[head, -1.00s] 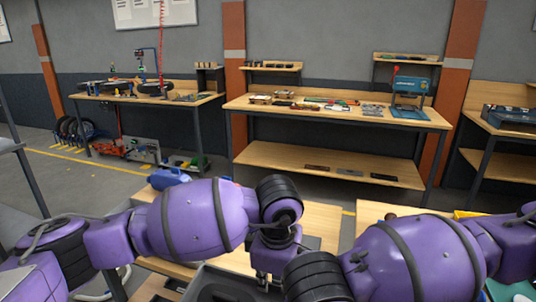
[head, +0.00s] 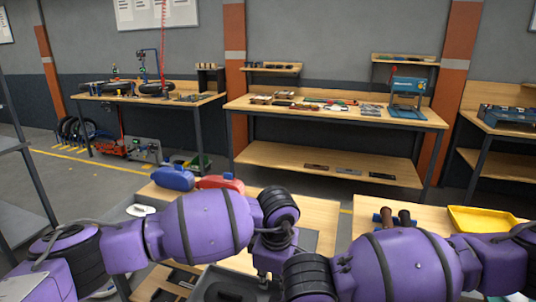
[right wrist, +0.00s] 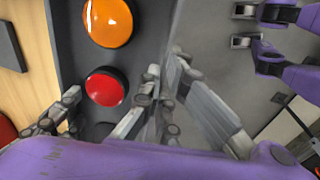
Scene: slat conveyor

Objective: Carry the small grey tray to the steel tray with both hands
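The small grey tray (head: 207,283) is at the bottom of the head view, cut off by the frame edge, with a dark shape inside. My left gripper (head: 265,271) points down at its far right side; whether the fingers touch or grip the rim is unclear. A flat grey surface (head: 308,240), perhaps the steel tray, shows behind that gripper, mostly hidden.
A blue case (head: 173,178) and a red case (head: 220,183) stand on the wooden table behind my left arm. A yellow bin (head: 485,220) and brown cylinders (head: 396,217) are at the right. A cluttered workbench (head: 335,112) stands farther back across open floor.

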